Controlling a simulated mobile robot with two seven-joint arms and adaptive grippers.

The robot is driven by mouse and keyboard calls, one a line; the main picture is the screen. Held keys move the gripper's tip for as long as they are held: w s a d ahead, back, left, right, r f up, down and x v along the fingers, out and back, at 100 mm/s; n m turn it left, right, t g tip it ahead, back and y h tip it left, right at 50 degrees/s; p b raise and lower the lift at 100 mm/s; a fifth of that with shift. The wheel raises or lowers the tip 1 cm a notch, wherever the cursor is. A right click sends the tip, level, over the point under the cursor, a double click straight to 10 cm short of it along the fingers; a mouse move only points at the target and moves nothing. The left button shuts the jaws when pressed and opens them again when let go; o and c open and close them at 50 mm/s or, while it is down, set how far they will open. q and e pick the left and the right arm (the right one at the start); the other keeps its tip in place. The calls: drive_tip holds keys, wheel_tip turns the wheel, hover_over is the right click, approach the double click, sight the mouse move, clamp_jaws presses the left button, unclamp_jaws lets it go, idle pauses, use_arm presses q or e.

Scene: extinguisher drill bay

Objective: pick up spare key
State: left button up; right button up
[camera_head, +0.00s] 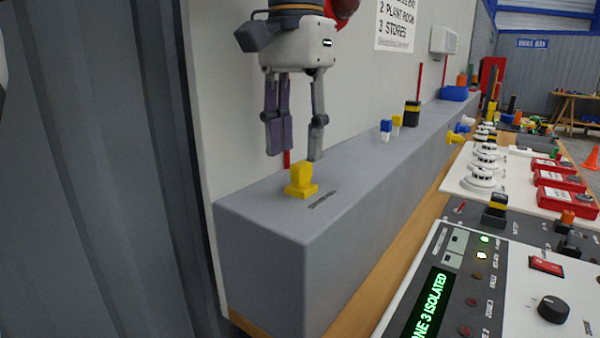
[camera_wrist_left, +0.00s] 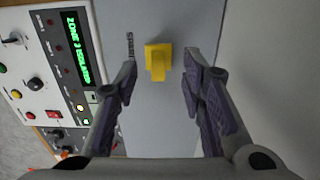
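The spare key (camera_head: 301,180) is a small yellow block-like piece standing on the near end of the grey ledge (camera_head: 265,215), beside a dark printed label. My left gripper (camera_head: 298,153) is above and just behind it, pointing down, with its fingers apart and nothing between them. In the left wrist view the yellow key (camera_wrist_left: 158,60) shows between and beyond the two open fingertips (camera_wrist_left: 160,80), apart from both. My right gripper is not in view.
A panel (camera_head: 480,285) with a green "ZONE 3 ISOLATED" display stands at the front right. Blue and yellow pieces (camera_head: 386,128) and a black-and-yellow piece (camera_head: 412,113) stand farther along the ledge. A wall (camera_head: 350,80) rises close behind. The ledge around the key is clear.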

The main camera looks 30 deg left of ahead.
sight(298, 164)
use_arm(q)
wheel_tip(298, 164, down, 4)
drive_tip(key=shift+d+f, duration=0.1)
drive_tip(key=shift+f, duration=0.05)
clamp_jaws()
